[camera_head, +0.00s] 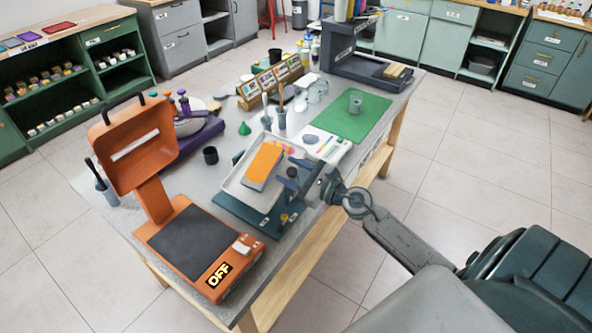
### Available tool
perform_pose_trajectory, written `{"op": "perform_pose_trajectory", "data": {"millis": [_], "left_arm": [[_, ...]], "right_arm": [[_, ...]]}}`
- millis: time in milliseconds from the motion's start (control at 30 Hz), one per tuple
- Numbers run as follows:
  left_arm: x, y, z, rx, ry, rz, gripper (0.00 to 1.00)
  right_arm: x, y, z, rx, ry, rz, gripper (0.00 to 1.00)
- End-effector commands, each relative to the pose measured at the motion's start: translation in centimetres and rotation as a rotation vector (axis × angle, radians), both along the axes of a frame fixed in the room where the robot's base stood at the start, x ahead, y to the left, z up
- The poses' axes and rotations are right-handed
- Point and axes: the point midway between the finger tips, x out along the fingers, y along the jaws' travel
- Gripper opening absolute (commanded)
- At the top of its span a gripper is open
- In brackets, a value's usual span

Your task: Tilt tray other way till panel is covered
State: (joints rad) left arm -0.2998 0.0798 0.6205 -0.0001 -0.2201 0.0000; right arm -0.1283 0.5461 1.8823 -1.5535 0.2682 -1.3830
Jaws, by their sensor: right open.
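A pale tray (236,186) rests tilted on a dark teal stand (262,222) near the middle of the table. An orange panel with a grey lower part (264,161) lies in the tray. The orange covers the upper part and the grey shows at its lower left end. My right gripper (300,178) is open at the tray's right side, with its fingers close to the rim. I cannot tell whether they touch it. My left gripper is not in view.
An orange machine (190,240) with a raised lid and an "OFF" label stands left of the tray. A green mat (345,120) with a glass (355,101) lies behind to the right. A black cup (210,155) and a purple-based device (190,148) stand behind left.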

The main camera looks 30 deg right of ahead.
Motion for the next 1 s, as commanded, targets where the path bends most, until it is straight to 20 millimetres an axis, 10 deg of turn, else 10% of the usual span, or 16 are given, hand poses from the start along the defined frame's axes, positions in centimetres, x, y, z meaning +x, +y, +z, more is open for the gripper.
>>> {"op": "perform_pose_trajectory", "data": {"millis": [1000], "left_arm": [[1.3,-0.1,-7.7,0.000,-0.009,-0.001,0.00]], "right_arm": [[-7.5,-3.2,-0.4,-0.009,0.008,-0.001,0.46]]}}
